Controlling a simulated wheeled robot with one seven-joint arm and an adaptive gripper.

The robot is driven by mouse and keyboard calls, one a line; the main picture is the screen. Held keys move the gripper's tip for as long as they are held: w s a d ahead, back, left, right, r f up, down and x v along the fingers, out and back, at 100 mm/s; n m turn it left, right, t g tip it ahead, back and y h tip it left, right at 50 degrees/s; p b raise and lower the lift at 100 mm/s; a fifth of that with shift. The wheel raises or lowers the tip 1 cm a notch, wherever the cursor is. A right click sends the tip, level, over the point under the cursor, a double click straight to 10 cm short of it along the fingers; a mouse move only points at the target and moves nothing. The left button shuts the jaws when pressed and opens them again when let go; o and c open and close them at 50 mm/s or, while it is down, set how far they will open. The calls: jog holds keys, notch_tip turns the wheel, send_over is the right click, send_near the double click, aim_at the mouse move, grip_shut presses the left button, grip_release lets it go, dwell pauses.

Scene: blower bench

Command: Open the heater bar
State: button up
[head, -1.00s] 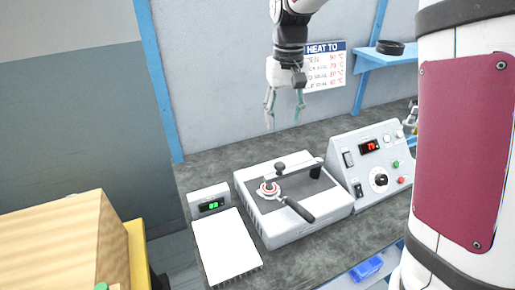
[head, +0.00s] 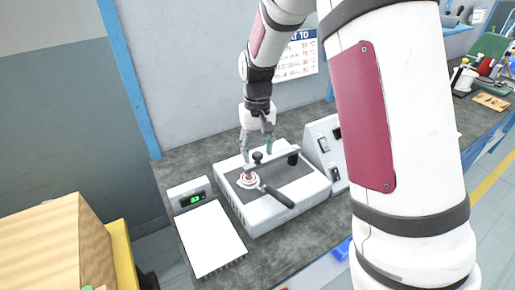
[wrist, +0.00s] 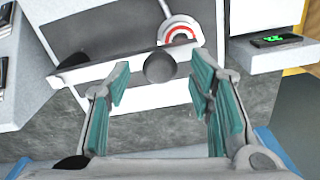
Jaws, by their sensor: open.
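The heater (head: 262,220) is a white box with a dark plate on the bench. The heater bar (wrist: 118,68) is a light bar lying low across the heater's back side, with a dark round knob (wrist: 160,68) on it. The knob also shows in the head view (head: 257,157). My gripper (head: 257,149) is open and points down just above the knob. In the wrist view the knob appears between the two teal fingers (wrist: 162,100), with clear space on both sides. I cannot tell how far below the fingertips it is.
A scale with a white pan (head: 209,238) stands to the left. The control box (head: 322,150) is on the right, partly hidden by my arm.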

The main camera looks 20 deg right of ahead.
jog(key=shift+f, duration=0.1)
grip_shut()
jog(key=shift+w, duration=0.15)
jog(key=w+d+m+b, duration=0.3)
jog(key=w+m, duration=0.4)
jog(key=w+d+m+b, duration=0.4)
jog(key=w+m, duration=0.3)
jog(key=shift+w+m, duration=0.25)
jog(key=shift+m, duration=0.15)
dwell(0.3)
jog(key=shift+d, duration=0.15)
